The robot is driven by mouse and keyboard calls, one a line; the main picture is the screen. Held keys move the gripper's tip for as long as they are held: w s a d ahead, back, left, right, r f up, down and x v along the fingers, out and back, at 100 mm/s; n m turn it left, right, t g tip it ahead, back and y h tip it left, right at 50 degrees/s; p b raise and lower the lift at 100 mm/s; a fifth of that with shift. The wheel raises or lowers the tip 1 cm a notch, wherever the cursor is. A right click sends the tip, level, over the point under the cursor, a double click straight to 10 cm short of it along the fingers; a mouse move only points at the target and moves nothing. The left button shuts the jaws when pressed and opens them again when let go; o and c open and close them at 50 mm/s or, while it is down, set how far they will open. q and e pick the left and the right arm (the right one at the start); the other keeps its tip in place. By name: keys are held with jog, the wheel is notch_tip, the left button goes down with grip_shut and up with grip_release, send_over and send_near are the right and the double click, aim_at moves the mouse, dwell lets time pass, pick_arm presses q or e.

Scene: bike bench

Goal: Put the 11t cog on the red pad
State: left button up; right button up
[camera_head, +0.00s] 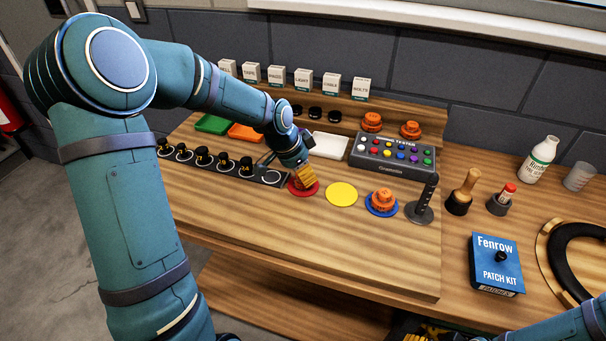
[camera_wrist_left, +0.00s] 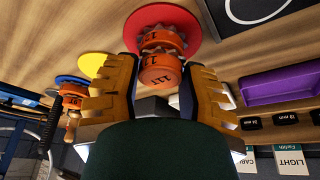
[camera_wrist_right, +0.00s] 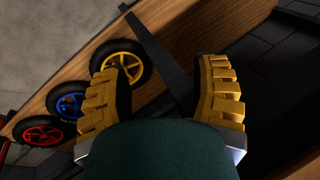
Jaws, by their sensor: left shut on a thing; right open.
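The red pad (camera_head: 296,191) lies on the bench, and it shows behind the cog in the left wrist view (camera_wrist_left: 190,16). My left gripper (camera_head: 306,180) points down over it. Its fingers (camera_wrist_left: 162,88) are shut on an orange toothed cog (camera_wrist_left: 162,72), gripping its knob; the label looks like 11T. My right gripper (camera_wrist_right: 166,85) is open and empty, low by the bench's front.
A bare yellow pad (camera_head: 341,194) lies to the right, then a blue pad (camera_head: 369,208) bearing another orange cog (camera_head: 382,199). Two orange cogs (camera_head: 371,121) stand on the back shelf. A black rack (camera_head: 215,168) is left; a dark stand (camera_head: 419,213) is right. The front bench is clear.

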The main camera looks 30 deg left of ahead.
pick_arm(q)
jog(key=shift+f, duration=0.2)
jog(key=shift+f, duration=0.15)
jog(key=o, duration=1)
jog(key=shift+r, duration=0.2)
jog(key=shift+r, duration=0.3)
jog(key=p+v, duration=0.2)
jog(key=v, duration=0.9)
jog(key=shift+s+a+r+p, duration=0.15)
jog(key=shift+s+p, duration=0.1)
jog(key=shift+p, duration=0.15)
